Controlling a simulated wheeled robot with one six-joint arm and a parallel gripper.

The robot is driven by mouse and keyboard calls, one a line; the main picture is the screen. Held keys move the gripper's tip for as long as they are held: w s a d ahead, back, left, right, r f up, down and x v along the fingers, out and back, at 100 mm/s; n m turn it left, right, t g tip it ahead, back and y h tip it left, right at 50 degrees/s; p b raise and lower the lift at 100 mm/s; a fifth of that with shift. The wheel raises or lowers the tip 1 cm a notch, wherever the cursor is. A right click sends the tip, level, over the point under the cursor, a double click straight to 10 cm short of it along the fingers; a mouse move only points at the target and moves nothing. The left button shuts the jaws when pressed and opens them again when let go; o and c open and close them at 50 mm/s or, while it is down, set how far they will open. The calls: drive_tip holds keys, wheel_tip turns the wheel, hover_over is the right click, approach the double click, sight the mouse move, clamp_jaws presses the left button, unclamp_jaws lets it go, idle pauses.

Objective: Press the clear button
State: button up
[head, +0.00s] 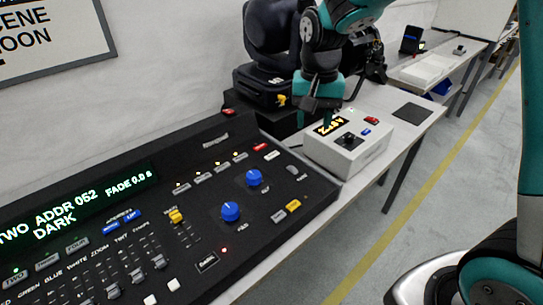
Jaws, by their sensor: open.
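A black lighting console (190,150) lies on the table. Its green display (75,210) reads "TWO ADDR 052", "FADE 0.0 s" and "DARK". It carries a red button (260,147), a grey button (278,216), a yellow button (293,205) and a dark labelled button (207,262). I cannot read which button is marked clear. My gripper (325,118) points down over the back of a light grey control box (345,160), beyond the console. It is open, with nothing seen between its fingers. It partly hides the box's lit amber display (328,127).
The grey box has a black joystick knob (349,140), a red button (371,120) and a blue button (365,131). A black moving-head light (270,55) stands behind, close to my arm. A dark pad (412,113) lies farther right. The floor (440,190) is clear.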

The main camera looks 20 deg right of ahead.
drive_tip(key=shift+c, duration=0.3)
clamp_jaws()
idle(1.4)
